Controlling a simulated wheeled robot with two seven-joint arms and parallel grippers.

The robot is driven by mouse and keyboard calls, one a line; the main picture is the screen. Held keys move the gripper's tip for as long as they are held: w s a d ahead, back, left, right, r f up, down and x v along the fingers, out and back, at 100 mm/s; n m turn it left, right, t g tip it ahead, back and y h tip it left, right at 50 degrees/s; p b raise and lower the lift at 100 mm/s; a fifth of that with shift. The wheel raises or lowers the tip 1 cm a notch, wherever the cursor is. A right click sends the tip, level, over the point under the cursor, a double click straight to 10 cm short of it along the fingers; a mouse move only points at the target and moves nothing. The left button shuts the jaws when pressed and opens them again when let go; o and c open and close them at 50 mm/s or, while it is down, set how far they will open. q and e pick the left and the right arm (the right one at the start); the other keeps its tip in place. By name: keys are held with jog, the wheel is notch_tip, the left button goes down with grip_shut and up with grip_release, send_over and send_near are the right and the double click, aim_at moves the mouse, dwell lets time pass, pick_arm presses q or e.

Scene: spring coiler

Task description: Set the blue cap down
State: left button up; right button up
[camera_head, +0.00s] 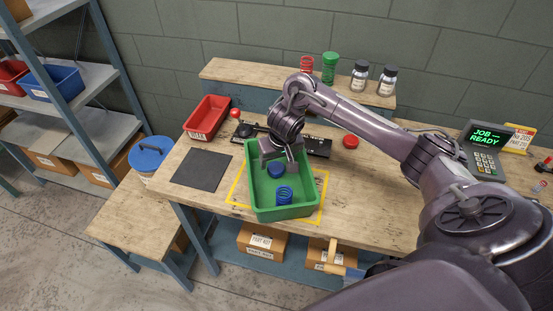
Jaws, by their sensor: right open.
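The blue cap (276,171) lies in the green bin (253,194), on its floor behind a blue spring (285,195). My right gripper (278,162) reaches down over the back part of the bin, just above and behind the cap. Its jaws are open and hold nothing that I can see. The cap looks apart from the fingers, though the gap is small. The wrist hides part of the bin's back. My left gripper is not in view.
A yellow outline (235,197) surrounds the green bin on the table. A red bin (207,118), a black mat (202,170) and a red cap (350,141) lie around it. Jars (387,80) and springs stand on the back shelf. A display (482,146) reads JOB READY.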

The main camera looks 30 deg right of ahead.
jog(key=p+v, duration=0.3)
jog(key=v, duration=0.5)
jog(key=shift+p, duration=0.4)
